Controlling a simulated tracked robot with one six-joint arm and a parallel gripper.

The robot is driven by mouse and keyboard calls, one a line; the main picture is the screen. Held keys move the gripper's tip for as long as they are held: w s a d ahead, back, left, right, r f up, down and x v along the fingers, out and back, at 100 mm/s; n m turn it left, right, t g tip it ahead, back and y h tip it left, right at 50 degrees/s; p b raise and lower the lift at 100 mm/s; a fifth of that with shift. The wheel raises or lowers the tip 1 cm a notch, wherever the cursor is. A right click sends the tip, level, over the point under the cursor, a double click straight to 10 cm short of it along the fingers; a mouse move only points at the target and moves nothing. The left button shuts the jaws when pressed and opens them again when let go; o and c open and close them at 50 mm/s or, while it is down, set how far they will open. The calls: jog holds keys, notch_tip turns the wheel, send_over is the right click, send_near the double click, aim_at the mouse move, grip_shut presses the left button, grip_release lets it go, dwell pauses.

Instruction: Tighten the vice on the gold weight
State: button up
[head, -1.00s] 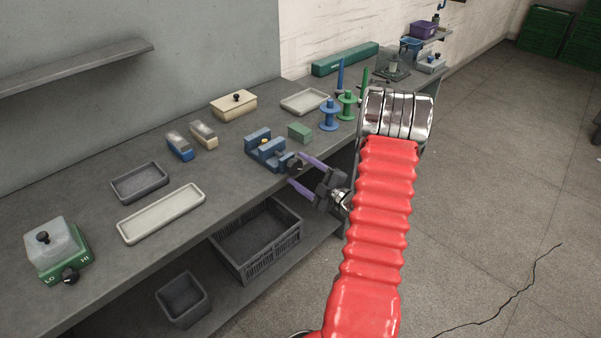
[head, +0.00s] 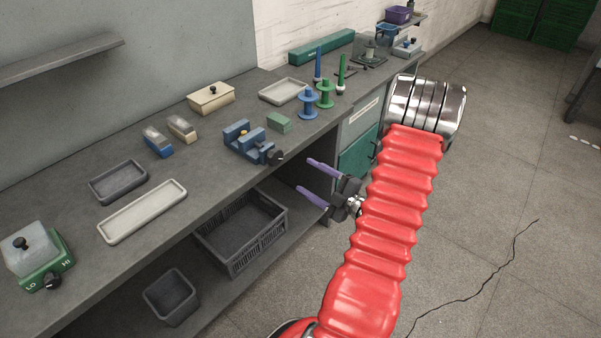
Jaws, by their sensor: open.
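The blue vice (head: 240,146) stands on the bench near its front edge. Its black knob handle (head: 276,157) faces the front edge of the bench. A small gold weight (head: 244,134) shows between the vice jaws; whether both jaws touch it is too small to tell. My gripper (head: 305,176) has purple fingers spread apart and empty. It is in front of the bench edge, to the right of the knob and slightly lower in the picture, clear of it.
A green block (head: 279,123) sits beside the vice, with blue (head: 307,104) and green (head: 325,94) spools behind it. A pale tray (head: 143,211) and dark tray (head: 118,182) lie to the left. A black crate (head: 241,234) is on the lower shelf. Floor at right is open.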

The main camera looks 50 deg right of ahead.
jog(key=shift+s, duration=1)
jog(key=n, duration=2.6)
jog(key=shift+a+r+n, duration=0.2)
jog(key=shift+r+n, duration=0.1)
jog(key=shift+r, duration=0.1)
jog(key=shift+w, duration=0.1)
